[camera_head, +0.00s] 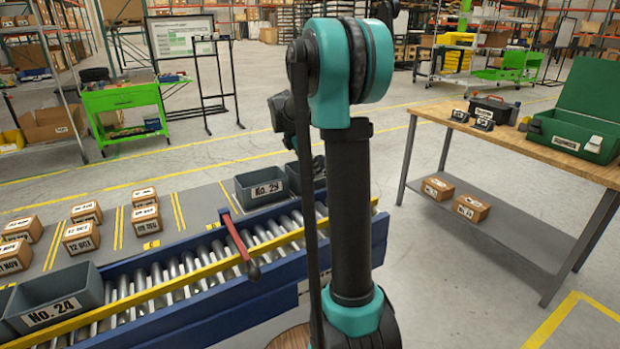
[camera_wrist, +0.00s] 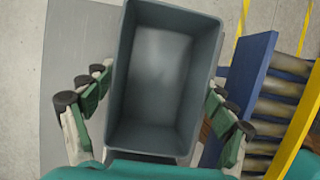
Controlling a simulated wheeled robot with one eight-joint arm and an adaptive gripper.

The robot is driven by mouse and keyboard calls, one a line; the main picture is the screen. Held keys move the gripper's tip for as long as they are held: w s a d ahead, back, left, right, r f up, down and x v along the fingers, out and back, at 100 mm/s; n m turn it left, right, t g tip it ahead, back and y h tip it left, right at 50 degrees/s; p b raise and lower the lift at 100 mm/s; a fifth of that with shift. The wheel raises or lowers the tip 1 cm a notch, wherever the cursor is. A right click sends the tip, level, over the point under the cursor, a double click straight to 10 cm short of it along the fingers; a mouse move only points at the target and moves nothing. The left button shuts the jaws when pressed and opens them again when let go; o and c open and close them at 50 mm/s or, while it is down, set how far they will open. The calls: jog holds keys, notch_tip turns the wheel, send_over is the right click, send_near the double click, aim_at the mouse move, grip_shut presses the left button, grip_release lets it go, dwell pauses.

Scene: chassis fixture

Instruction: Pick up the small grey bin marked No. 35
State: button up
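A grey bin (camera_wrist: 165,60) fills the middle of the wrist view, empty, its open top facing the camera. No label shows on it there. My gripper (camera_wrist: 160,82) is open, one green-padded finger on each side of this bin, with a narrow gap visible at the left wall; contact at the right is unclear. In the head view my arm hides most of the gripper. A grey bin marked No. 29 (camera_head: 262,191) stands at the conveyor's far side, and another grey bin (camera_head: 293,172) is partly hidden behind my arm. I can read no No. 35.
A roller conveyor (camera_head: 180,277) with blue sides and a yellow rail runs beside the bins, with a red bar (camera_head: 238,243) across it. A bin marked No. 24 (camera_head: 52,296) is at the left. Several cartons (camera_head: 81,237) lie on the grey surface. A workbench (camera_head: 560,155) stands right.

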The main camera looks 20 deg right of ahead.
jog(key=c, duration=0.3)
jog(key=shift+r, duration=0.1)
